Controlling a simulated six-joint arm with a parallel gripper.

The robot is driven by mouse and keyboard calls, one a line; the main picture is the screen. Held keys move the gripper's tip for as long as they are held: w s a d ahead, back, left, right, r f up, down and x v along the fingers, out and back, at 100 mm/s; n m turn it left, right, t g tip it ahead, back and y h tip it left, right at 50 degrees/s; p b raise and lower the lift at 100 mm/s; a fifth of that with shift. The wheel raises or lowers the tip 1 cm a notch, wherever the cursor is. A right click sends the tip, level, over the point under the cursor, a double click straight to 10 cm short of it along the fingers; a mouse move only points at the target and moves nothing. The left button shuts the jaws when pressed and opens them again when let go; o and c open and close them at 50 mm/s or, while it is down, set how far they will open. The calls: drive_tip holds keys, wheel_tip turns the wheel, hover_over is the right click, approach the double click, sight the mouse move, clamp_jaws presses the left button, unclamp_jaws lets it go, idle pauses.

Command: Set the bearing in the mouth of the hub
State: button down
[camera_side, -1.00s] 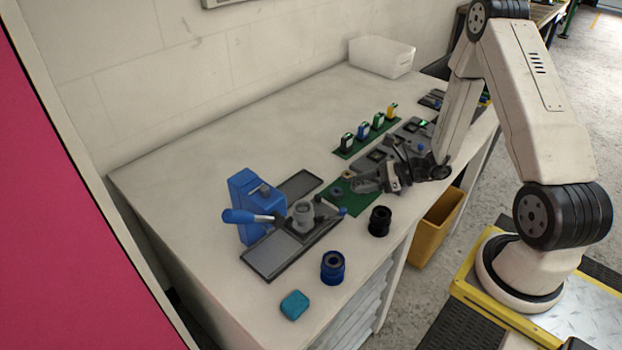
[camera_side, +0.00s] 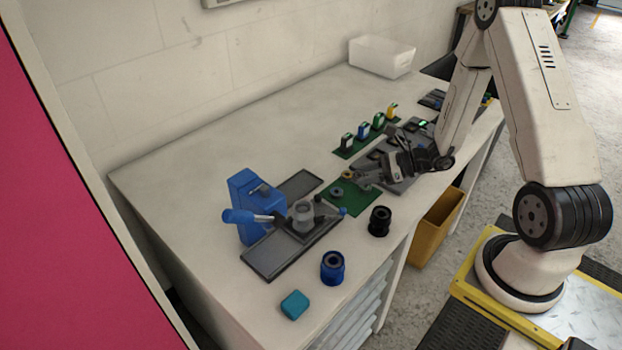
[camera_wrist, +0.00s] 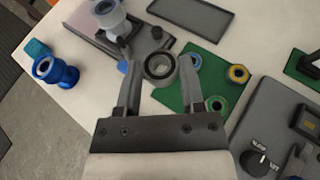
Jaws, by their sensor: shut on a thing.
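My gripper (camera_wrist: 160,68) is shut on the bearing (camera_wrist: 160,54), a silver ring with a dark inner band, held flat between the two fingertips. In the side view, my gripper (camera_side: 362,179) is over the right part of the green mat; the bearing is too small to make out there. The hub (camera_side: 304,213) is a grey upright cylinder in a dark fixture in front of a blue press. It also shows at the top of the wrist view (camera_wrist: 107,14), partly cut off, ahead and left of the bearing and apart from it.
Rings, including a yellow one (camera_wrist: 239,74), lie on the green mat (camera_wrist: 205,65). A black cup (camera_side: 380,221), a blue cup (camera_side: 332,268) and a teal block (camera_side: 294,305) stand near the front edge. The blue press (camera_side: 250,200) has a protruding lever.

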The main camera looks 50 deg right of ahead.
drive_tip(key=w+a+r+n+g+y, duration=0.1)
drive_tip(key=w+a+n+g, duration=0.1)
drive_tip(key=a, duration=0.2)
drive_tip(key=w+a+r+n+g+y, duration=0.1)
drive_tip(key=a+n, duration=0.1)
drive_tip(key=a, duration=0.3)
drive_tip(key=w+a+r+n+g+y, duration=0.2)
drive_tip(key=a, duration=0.3)
drive_tip(key=shift+w+g, duration=0.3)
drive_tip(key=shift+f, duration=0.1)
drive_tip(key=shift+f, duration=0.1)
drive_tip(key=shift+f, duration=2)
drive_tip(key=shift+f, duration=0.9)
drive_tip(key=shift+c, duration=0.6)
unclamp_jaws()
drive_tip(key=shift+d, duration=0.15)
drive_tip(key=v, duration=0.7)
drive_tip(key=shift+s+d, duration=0.2)
drive_tip(key=shift+d, duration=0.1)
